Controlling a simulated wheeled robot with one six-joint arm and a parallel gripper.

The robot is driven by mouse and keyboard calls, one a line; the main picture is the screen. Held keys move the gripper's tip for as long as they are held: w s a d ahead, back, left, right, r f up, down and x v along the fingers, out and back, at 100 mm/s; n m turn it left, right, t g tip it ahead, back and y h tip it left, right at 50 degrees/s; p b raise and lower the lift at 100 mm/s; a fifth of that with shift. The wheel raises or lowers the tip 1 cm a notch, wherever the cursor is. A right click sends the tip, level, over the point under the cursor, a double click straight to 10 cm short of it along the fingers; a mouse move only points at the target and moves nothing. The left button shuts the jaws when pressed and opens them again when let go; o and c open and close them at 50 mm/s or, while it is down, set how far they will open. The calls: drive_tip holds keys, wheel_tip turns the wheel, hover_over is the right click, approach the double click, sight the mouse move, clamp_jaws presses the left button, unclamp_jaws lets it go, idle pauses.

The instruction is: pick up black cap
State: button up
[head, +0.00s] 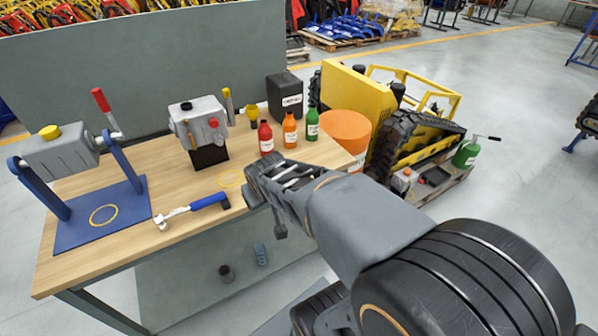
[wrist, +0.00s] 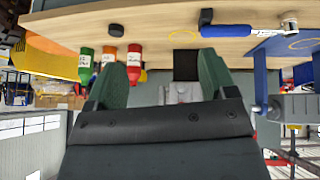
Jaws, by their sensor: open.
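Two small black pieces lie on the wooden bench top in the wrist view, which is upside down. I cannot tell for certain which is the black cap. My gripper (head: 265,182) is over the bench's front edge. Its fingers (wrist: 160,72) are spread open with nothing between them.
A grey machine (head: 198,120) on a black base and a blue stand (head: 105,215) are farther left. A tracked carrier (head: 400,140) stands right of the bench.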

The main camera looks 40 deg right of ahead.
drive_tip(key=w+d+f+t+b, duration=0.2)
drive_tip(key=w+d+f+t, duration=0.15)
drive_tip(key=d+f, duration=0.4)
drive_tip(key=w+d+f+t+b, duration=0.15)
drive_tip(key=d+f+t, duration=0.35)
drive_tip(key=d, duration=0.5)
drive_tip(key=shift+m, duration=0.3)
drive_tip(key=x, duration=0.9)
drive_tip(key=shift+w+f+p, duration=0.1)
drive_tip(key=shift+p, duration=0.2)
drive_tip(key=shift+x, duration=2.35)
drive_tip(key=shift+d+f, duration=0.1)
drive_tip(key=shift+d, duration=0.05)
drive_tip(key=c, duration=1)
